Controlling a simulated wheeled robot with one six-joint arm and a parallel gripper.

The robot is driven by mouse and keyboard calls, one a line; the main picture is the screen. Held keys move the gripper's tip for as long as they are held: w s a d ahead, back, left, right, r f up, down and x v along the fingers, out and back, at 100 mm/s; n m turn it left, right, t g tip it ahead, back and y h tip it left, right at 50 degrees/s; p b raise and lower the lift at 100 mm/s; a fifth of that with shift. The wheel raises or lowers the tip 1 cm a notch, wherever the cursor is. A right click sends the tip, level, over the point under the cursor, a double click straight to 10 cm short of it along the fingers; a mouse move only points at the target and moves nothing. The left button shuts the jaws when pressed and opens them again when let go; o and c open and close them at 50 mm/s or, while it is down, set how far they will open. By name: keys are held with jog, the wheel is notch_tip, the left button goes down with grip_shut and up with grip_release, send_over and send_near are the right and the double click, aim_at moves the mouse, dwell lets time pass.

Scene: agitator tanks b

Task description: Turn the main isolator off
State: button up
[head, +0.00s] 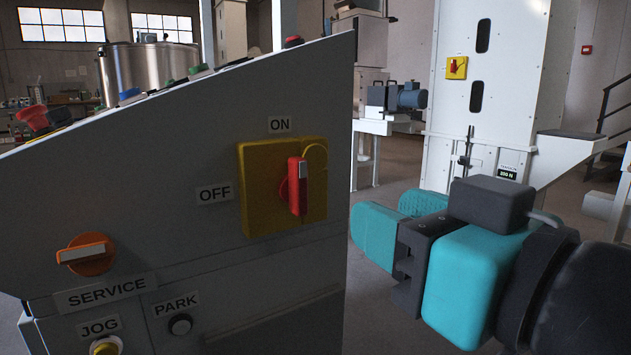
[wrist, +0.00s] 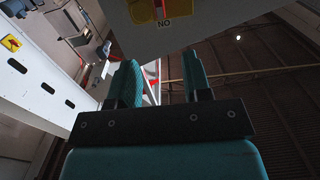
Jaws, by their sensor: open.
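The main isolator (head: 262,210) is a yellow plate with a red handle (head: 298,186) on the side of a grey console. The handle stands upright, its upper end toward the ON label (head: 279,124); the OFF label (head: 215,194) is to the left. My gripper (head: 395,222) is to the right of the console, apart from the handle, with teal fingers open and empty. In the wrist view the open fingers (wrist: 160,82) point toward the console, and part of the yellow plate (wrist: 143,10) shows at the top edge beside an upside-down label.
An orange SERVICE knob (head: 86,254), a PARK button (head: 180,325) and a JOG button (head: 104,346) are lower left on the console. Coloured buttons line its sloped top. A white cabinet (head: 520,70) with another red-yellow switch (head: 457,67) stands behind. Open floor lies between.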

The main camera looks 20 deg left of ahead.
jog(key=p+x, duration=0.1)
jog(key=x, duration=0.1)
jog(key=p, duration=1.2)
send_near(303, 175)
jog(key=a, duration=0.1)
jog(key=p+x, duration=0.4)
jog(key=p, duration=0.1)
jog(key=p+x, duration=0.2)
jog(key=x, duration=0.1)
jog(key=shift+w+d+r, duration=0.2)
jog(key=shift+d+r, duration=0.05)
jog(key=shift+r, duration=0.15)
jog(key=shift+p+x, duration=0.75)
jog(key=shift+p, duration=0.4)
jog(key=shift+w+a+f+p, duration=0.35)
jog(key=shift+f+p, duration=0.05)
jog(key=shift+p, duration=0.05)
jog(key=c, duration=0.6)
